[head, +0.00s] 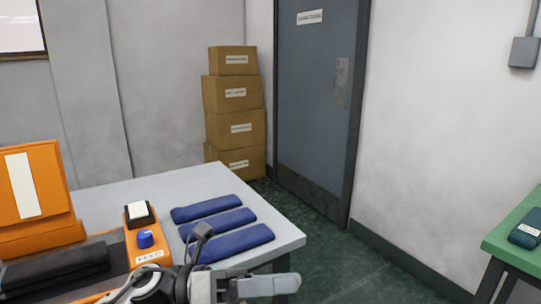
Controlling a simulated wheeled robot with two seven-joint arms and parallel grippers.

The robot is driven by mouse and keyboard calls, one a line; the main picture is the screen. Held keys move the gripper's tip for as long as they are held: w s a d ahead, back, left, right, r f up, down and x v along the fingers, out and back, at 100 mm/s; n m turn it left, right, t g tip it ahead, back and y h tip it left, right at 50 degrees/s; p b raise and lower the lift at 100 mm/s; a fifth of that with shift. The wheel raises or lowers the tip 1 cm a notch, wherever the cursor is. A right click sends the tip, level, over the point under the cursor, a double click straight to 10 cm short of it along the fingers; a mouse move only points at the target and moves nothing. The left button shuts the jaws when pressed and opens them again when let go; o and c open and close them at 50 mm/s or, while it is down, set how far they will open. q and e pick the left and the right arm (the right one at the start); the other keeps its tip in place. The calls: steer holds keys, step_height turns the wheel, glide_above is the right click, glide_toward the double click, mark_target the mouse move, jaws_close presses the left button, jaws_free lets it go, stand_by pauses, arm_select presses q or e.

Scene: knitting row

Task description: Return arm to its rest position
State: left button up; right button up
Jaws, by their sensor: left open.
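My left gripper (262,287) is at the bottom of the head view, in front of the table's near right corner. Its grey fingers point right and I see nothing held between them. It is open. The rest of my left arm is mostly cut off by the lower edge. My right gripper is out of view.
A light grey table (105,195) holds three blue folded pieces (220,225) and an orange machine (35,195) with a white button (138,211) and blue knob (146,238). A green table (515,250) stands right. Boxes (235,128) and a door (315,100) are behind. Floor between is clear.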

arm_select(q)
steer(key=w+a+f+n+t+y, duration=0.1)
steer(key=a+f+n+t+y, duration=0.35)
steer(key=n+t, duration=0.8)
steer(key=w+a+f+n+t+y, duration=0.2)
steer(key=a+f+n+t+y, duration=0.3)
steer(key=n, duration=1.4)
steer(key=s+a+f+n+g+y, duration=0.2)
steer(key=s+f+n, duration=0.4)
steer(key=f, duration=0.3)
steer(key=s+a+f+n+g+y, duration=0.3)
steer(key=s+f+n+g+y, duration=0.1)
steer(key=f, duration=0.6)
steer(key=s+n+y, duration=0.1)
steer(key=s+n, duration=0.1)
steer(key=s, duration=0.1)
steer(key=shift+a+n, duration=0.25)
steer(key=shift+n, duration=0.1)
